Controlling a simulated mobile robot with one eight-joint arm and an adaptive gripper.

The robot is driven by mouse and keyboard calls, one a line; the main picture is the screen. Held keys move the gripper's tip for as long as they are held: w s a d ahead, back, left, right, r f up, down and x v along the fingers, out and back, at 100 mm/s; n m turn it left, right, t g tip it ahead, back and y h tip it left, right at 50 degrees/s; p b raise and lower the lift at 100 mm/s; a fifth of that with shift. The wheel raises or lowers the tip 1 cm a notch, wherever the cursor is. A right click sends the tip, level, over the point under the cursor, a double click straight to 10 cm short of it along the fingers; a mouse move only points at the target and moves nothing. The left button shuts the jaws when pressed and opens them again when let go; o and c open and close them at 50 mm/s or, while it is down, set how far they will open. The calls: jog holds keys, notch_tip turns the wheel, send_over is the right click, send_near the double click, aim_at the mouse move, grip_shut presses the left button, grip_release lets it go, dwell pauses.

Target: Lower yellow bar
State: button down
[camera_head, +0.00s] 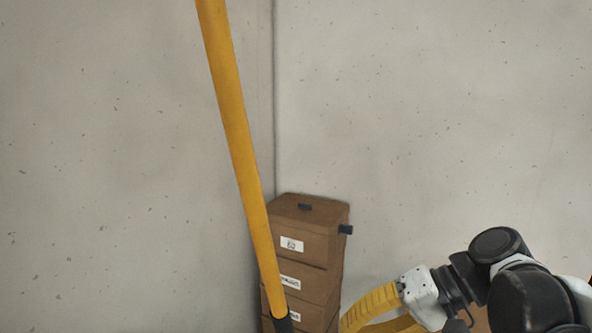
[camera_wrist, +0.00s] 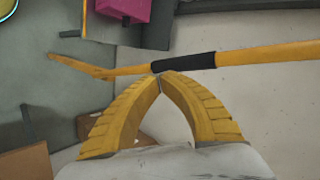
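The yellow bar (camera_head: 240,150) slants from the top of the head view down to a black sleeve (camera_head: 283,325) at the bottom edge. In the wrist view the bar (camera_wrist: 265,54) runs across the picture, with its black sleeve (camera_wrist: 185,65) near the middle. My gripper (camera_wrist: 161,79) has ribbed yellow fingers whose tips meet just at the left end of the sleeve. Nothing shows between the fingers. Whether the tips touch the bar I cannot tell. In the head view the fingertips are cut off by the bottom edge.
A stack of brown boxes (camera_head: 307,245) with white labels stands in the corner behind the bar. In the wrist view a magenta block (camera_wrist: 124,9) lies at the top and a brown box (camera_wrist: 27,162) at the lower left.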

notch_tip(320, 180, up, 13)
jog(key=w+n+g+y+p, duration=0.1)
jog(key=w+g+y+p, duration=0.15)
jog(key=p, duration=0.35)
notch_tip(320, 180, up, 7)
jog(key=n+g+y+p, duration=0.2)
jog(key=n+y+p, duration=0.1)
jog(key=p, duration=0.5)
send_over(271, 276)
jog(key=w+d, duration=0.2)
jog(key=w, duration=0.1)
jog(key=shift+a+f+t, duration=0.3)
jog(key=shift+a+t, duration=0.05)
jog(key=shift+s, duration=0.15)
